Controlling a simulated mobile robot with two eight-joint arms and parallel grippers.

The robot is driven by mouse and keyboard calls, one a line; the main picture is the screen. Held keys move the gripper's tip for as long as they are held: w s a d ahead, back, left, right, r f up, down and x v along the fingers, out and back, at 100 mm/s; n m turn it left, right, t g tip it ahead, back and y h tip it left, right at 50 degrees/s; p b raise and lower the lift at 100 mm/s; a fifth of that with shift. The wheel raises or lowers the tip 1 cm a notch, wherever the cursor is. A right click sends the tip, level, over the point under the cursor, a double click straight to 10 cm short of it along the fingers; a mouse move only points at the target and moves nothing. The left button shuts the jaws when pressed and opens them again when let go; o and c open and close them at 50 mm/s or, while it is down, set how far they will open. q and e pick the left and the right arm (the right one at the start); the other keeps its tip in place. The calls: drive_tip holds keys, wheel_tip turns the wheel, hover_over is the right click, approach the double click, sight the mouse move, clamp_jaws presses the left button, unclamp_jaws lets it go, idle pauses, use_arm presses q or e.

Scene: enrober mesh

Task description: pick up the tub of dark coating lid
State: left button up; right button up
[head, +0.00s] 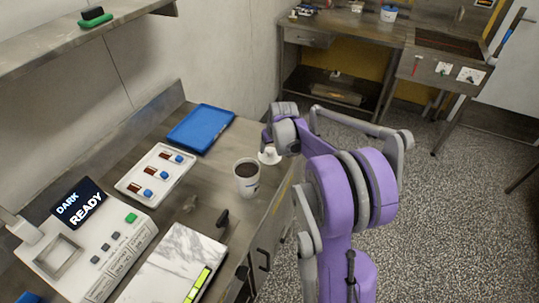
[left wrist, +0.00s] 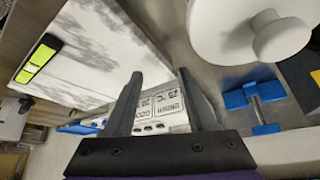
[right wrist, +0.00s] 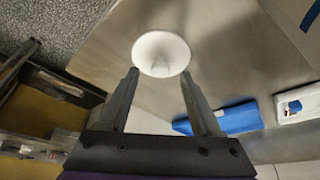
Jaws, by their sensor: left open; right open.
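The tub of dark coating (head: 246,178) stands open on the steel counter, a pale cup full of dark brown coating. A small white round lid (head: 270,156) is just beyond it, near the counter's right edge, partly hidden by my right gripper (head: 267,143). In the right wrist view the lid (right wrist: 160,52) is a white disc just ahead of and between the open fingers (right wrist: 159,74); I cannot tell if they touch it. My left gripper (left wrist: 160,73) is open and empty near the marble slab, outside the head view.
A white round knobbed cover (left wrist: 240,35) is beside my left gripper.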

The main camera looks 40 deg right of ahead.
sight(270, 153)
drive_tip(key=shift+x, duration=1.25)
drive_tip(key=shift+r, duration=0.1)
clamp_jaws()
